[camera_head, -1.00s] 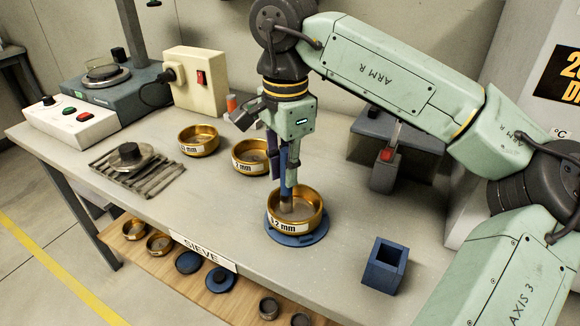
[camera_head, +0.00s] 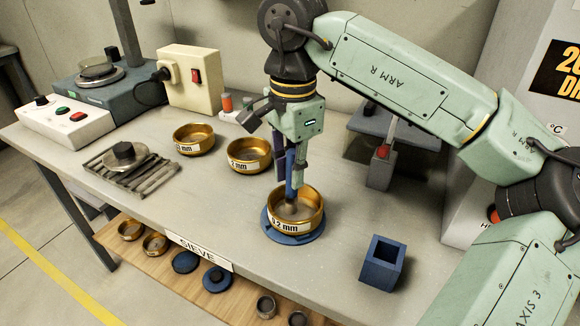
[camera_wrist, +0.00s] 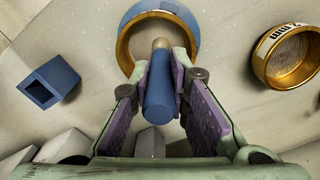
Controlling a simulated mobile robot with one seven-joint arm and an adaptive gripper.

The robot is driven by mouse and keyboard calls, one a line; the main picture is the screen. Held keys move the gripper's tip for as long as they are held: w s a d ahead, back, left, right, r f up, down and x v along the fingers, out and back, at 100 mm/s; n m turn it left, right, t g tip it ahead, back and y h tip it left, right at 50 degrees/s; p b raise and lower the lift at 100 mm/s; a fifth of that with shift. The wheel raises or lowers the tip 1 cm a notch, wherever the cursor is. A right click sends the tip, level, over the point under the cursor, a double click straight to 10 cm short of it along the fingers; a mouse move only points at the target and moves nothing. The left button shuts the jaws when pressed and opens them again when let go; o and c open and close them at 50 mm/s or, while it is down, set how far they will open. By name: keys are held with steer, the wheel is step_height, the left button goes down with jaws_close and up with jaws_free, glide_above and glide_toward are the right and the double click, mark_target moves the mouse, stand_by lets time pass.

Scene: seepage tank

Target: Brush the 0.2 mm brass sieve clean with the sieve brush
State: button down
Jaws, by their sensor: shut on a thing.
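The brass sieve labelled 0.2 mm (camera_head: 296,224) stands on a round blue base (camera_head: 272,236) near the front edge of the bench. It also shows at the top of the wrist view (camera_wrist: 125,50). My gripper (camera_head: 290,175) is upright over it and shut on the blue handle of the sieve brush (camera_head: 290,172). In the wrist view the handle (camera_wrist: 160,90) lies between the purple finger pads. The brush's lower end is inside the sieve's rim; whether it touches the mesh I cannot tell.
An open blue square holder (camera_head: 383,263) stands to the right. A grey stand with a red part (camera_head: 382,160) is behind. Bench space left of the sieve is clear.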

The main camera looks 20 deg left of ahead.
mark_target(293, 151)
steer(key=shift+r+p, duration=2.8)
steer(key=shift+r, duration=0.65)
step_height(293, 151, up, 4)
steer(key=shift+f+p, duration=0.25)
steer(key=shift+p, duration=1)
steer(key=shift+r, duration=1.25)
steer(key=shift+f, duration=0.1)
step_height(293, 151, down, 9)
steer(key=b, duration=0.5)
steer(key=shift+f, duration=0.1)
